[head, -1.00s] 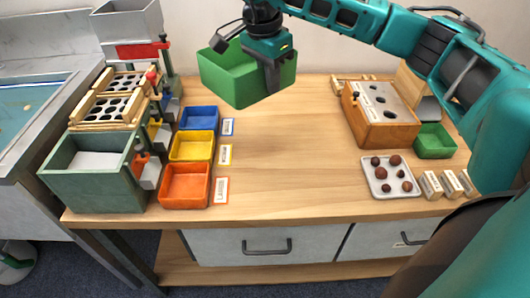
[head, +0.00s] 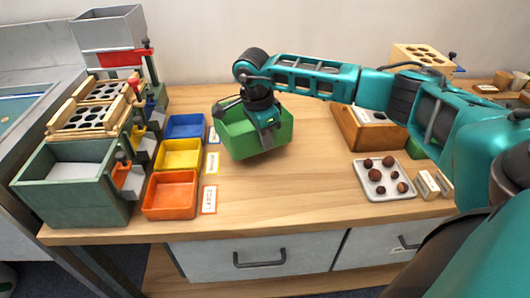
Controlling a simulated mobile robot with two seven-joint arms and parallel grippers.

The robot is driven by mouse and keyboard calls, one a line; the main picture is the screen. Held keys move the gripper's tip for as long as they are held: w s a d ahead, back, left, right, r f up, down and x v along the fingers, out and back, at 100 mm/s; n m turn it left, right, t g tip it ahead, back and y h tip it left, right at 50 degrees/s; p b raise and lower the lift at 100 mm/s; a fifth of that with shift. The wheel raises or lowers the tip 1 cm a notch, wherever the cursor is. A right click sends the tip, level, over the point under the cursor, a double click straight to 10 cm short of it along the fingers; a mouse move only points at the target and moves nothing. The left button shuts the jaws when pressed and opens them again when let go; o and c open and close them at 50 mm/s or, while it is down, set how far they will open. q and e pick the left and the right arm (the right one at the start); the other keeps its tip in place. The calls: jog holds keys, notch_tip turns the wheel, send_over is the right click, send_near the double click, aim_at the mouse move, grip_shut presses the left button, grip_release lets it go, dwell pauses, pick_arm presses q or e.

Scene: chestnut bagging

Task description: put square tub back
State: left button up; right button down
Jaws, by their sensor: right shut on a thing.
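The square tub is a green open tub (head: 240,138) in the middle left of the head view. My right gripper (head: 266,140) is shut on the wall of the tub nearest the camera's right side. The tub is slightly tilted and looks empty. It is over or near the wooden table (head: 300,190), just right of the blue and yellow bins; I cannot tell whether its bottom touches the table. My left gripper is not in view.
Blue (head: 186,126), yellow (head: 179,154) and orange (head: 170,194) bins with label cards line the left side, beside the sorter (head: 80,185). A white tray (head: 384,191) of chestnuts and a wooden box (head: 350,132) stand right. The table's front middle is clear.

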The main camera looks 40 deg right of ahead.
notch_tip(320, 180, down, 4)
jog(key=shift+f+b, duration=0.1)
jog(key=shift+b, duration=0.25)
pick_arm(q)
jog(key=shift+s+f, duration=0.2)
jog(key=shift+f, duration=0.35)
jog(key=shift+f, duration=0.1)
pick_arm(e)
jog(key=shift+f, duration=0.1)
jog(key=c, duration=1.2)
grip_release()
jog(key=shift+c, duration=0.2)
jog(key=r, duration=0.3)
jog(key=a+r+p, duration=0.1)
jog(key=r, duration=0.6)
jog(key=shift+w+a+r+p, duration=0.15)
jog(key=shift+a+r+p, duration=0.15)
jog(key=shift+r+p, duration=0.1)
jog(key=shift+a+r, duration=0.1)
jog(key=shift+r, duration=0.5)
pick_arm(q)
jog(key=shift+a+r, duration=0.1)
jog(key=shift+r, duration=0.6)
